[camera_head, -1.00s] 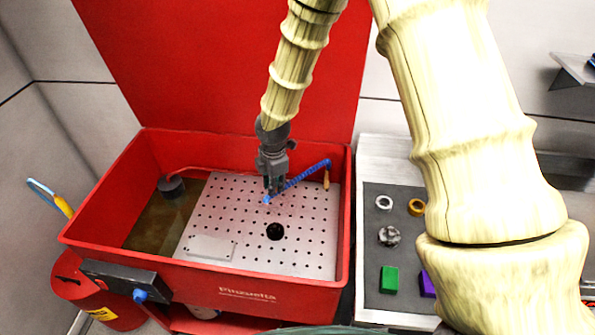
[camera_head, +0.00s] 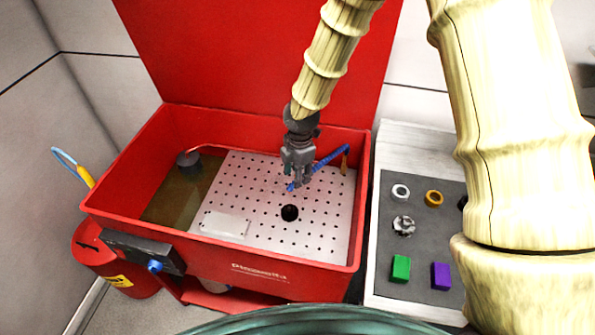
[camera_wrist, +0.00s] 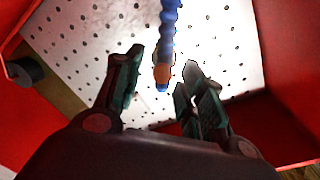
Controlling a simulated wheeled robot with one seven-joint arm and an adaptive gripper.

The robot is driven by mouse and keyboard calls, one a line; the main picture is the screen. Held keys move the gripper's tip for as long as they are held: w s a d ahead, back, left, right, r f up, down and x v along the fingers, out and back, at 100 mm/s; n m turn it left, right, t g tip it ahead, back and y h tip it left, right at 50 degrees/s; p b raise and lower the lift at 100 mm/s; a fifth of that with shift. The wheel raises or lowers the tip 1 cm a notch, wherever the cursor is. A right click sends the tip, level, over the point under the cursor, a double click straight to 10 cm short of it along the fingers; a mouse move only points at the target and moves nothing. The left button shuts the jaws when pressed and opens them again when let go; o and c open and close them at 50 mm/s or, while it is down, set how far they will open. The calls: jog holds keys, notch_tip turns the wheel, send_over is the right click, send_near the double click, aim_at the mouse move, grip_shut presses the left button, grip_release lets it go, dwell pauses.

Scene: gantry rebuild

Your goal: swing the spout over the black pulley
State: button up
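The blue segmented spout (camera_head: 328,158) runs from the right side of the red basin to a tip at my gripper. In the wrist view the spout (camera_wrist: 167,40) comes down from the top, and its orange collar and blue tip lie between the fingers. My gripper (camera_head: 297,182) is open, with one finger on each side of the tip in the wrist view (camera_wrist: 163,90); contact cannot be told. The black pulley (camera_head: 290,213) sits on the perforated plate, a little nearer the front than the spout tip. I cannot make it out in the wrist view.
The red basin (camera_head: 125,213) has walls around the perforated plate (camera_head: 325,235). A dark pump (camera_head: 188,160) stands at left. At right, a grey mat (camera_head: 424,255) holds rings, a metal part, a green block (camera_head: 401,269) and a purple block (camera_head: 441,276).

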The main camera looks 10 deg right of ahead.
jog(key=shift+r, duration=0.25)
jog(key=shift+d+r, duration=0.1)
jog(key=shift+r, duration=0.4)
notch_tip(320, 180, up, 11)
jog(key=s, duration=0.1)
jog(key=shift+f, duration=0.15)
dwell(0.3)
